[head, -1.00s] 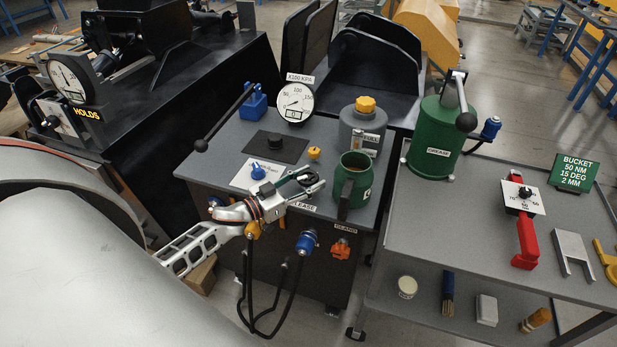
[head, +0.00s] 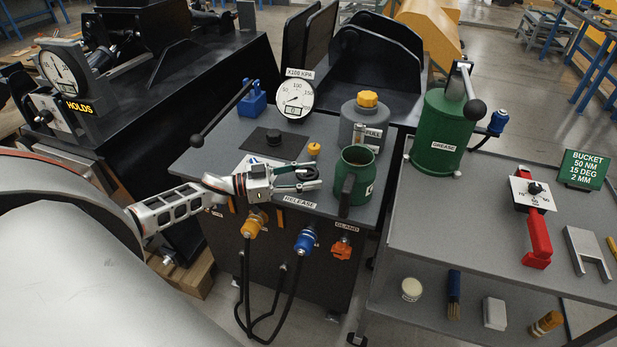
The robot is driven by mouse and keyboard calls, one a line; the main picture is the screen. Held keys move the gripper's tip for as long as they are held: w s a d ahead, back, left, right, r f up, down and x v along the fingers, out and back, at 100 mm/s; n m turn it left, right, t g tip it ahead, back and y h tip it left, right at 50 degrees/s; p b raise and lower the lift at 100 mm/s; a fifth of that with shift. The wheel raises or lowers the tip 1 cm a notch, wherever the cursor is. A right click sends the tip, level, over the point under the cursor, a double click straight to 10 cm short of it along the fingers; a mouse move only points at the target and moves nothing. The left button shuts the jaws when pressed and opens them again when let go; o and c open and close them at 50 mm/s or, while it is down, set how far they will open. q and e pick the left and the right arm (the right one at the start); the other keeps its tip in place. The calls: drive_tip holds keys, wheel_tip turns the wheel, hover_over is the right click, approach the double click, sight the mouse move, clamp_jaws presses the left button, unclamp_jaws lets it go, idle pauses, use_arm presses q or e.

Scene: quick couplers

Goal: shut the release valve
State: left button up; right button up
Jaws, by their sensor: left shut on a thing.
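My left gripper (head: 308,178) reaches in from the left over the grey bench cart (head: 222,138). Its fingers are closed just above the RELEASE label (head: 299,202) at the cart's front edge. It is shut on the release valve, which is mostly hidden by the fingers, so its handle position cannot be read. A white plate (head: 243,163) lies partly behind the gripper, and the blue knob on it is covered. A dial gauge (head: 294,98) marked x100 kPa stands at the cart's back. My right gripper is not in view.
A green mug (head: 355,175) stands close to the right of the fingers, with a grey can (head: 360,122) behind it. A long black-knobbed lever (head: 222,113) rises at the left.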

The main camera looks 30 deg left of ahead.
use_arm(q)
drive_tip(key=o, duration=1.1)
drive_tip(key=shift+o, duration=0.2)
drive_tip(key=shift+v, duration=3.7)
drive_tip(key=shift+r, duration=0.1)
